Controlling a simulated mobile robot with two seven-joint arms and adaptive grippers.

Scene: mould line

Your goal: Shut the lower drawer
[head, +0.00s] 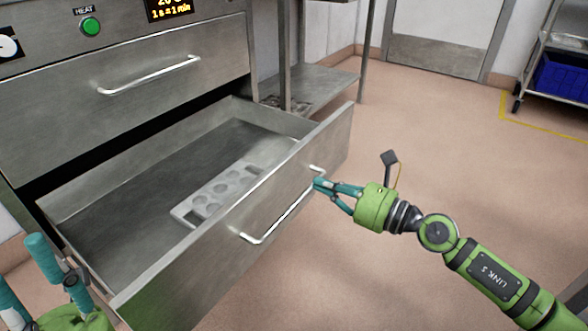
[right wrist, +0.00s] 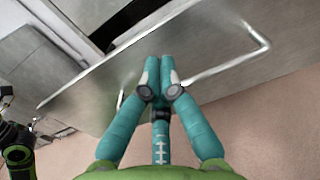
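The lower drawer (head: 290,205) is pulled far out of the steel cabinet, and its front also shows in the right wrist view (right wrist: 215,35). A bar handle (head: 282,215) runs along its front. My right gripper (head: 317,183) is at the drawer front, by the right end of the handle. In the right wrist view its fingertips (right wrist: 159,62) are together and overlap the handle bar (right wrist: 225,65). I see nothing between them; whether they touch the front is unclear. My left gripper (head: 38,270) is at the bottom left, partly out of frame, its fingers apart and empty.
A grey mould tray (head: 218,190) with round hollows lies inside the lower drawer. The upper drawer (head: 135,85) is shut above it. A steel table (head: 315,82) stands behind. A rack with a blue crate (head: 562,77) is at the far right. Open floor lies to the right.

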